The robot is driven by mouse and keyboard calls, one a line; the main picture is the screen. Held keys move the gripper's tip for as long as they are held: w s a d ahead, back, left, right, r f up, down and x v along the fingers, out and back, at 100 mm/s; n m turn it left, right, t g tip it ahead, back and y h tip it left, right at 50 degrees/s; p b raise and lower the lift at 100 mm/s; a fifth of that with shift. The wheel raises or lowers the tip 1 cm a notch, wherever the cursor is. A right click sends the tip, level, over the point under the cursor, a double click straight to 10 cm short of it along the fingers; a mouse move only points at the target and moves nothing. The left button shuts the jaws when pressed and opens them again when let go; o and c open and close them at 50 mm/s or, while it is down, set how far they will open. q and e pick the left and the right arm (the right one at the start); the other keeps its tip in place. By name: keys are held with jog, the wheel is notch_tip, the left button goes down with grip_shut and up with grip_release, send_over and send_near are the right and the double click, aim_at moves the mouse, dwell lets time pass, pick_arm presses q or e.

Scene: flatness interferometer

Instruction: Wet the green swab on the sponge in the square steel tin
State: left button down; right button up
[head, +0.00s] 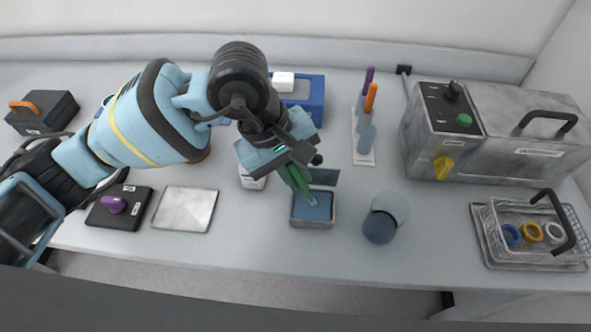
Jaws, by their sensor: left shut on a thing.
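My left gripper (291,163) is shut on the green swab (299,184), which hangs tilted with its tip down. The square steel tin (313,224) stands on the bench under the gripper, with the blue-grey sponge (312,206) inside. The swab's pale tip is at the sponge, over its upper middle; I cannot tell whether it touches or is just above. A dark lid-like flap shows at the tin's far side. My right gripper is not in the head view.
Right of the tin is a round grey pot (379,226). Behind stands a rack (363,150) with purple and orange swabs. A grey machine (440,140) and wire basket (491,230) are at right. A flat pale plate (185,209) and black block (118,207) lie left.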

pick_arm(q)
jog(key=shift+f, duration=0.15)
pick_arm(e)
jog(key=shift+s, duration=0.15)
